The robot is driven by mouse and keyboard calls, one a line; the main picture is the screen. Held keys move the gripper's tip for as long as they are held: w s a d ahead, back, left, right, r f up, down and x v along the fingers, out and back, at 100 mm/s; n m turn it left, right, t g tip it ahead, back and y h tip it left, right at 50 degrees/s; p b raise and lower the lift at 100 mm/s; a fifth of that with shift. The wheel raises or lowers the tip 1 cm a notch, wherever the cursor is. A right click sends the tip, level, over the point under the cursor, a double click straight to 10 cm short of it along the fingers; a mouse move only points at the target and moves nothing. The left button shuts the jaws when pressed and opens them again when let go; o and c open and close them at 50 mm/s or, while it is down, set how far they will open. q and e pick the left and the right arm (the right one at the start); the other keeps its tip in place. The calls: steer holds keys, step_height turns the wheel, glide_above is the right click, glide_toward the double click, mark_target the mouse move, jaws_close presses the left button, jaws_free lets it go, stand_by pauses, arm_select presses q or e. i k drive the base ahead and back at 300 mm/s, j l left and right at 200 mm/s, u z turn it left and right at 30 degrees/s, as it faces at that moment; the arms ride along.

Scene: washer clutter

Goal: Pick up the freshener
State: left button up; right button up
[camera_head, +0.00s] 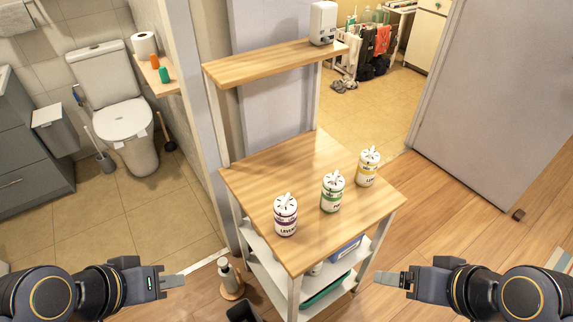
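Three white canisters with spout-like tops stand upright on the wooden cart top (285,165). The purple-labelled canister (285,217) is nearest, the green-labelled canister (332,193) is in the middle, and the yellow-labelled canister (368,168) is farthest right. They look like fresheners; their small label text is hard to read, and I cannot tell which one is meant. My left gripper (174,281) is at the lower left, apart from the cart. My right gripper (392,279) is at the lower right, also apart from it. Neither touches a canister, and finger opening is unclear.
A raised wooden shelf (260,65) at the cart's back holds a white dispenser (323,22). Lower cart shelves hold a green tray (325,290) and a blue item. A pump bottle (229,276) stands left of the cart. The cart top's left part is clear.

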mark_target(285, 227)
steer(key=k+j, duration=0.15)
steer(key=j, duration=0.7)
steer(key=k+j+z, duration=0.1)
steer(key=j, duration=0.6)
steer(key=i+j, duration=0.5)
steer(key=i+z, duration=0.05)
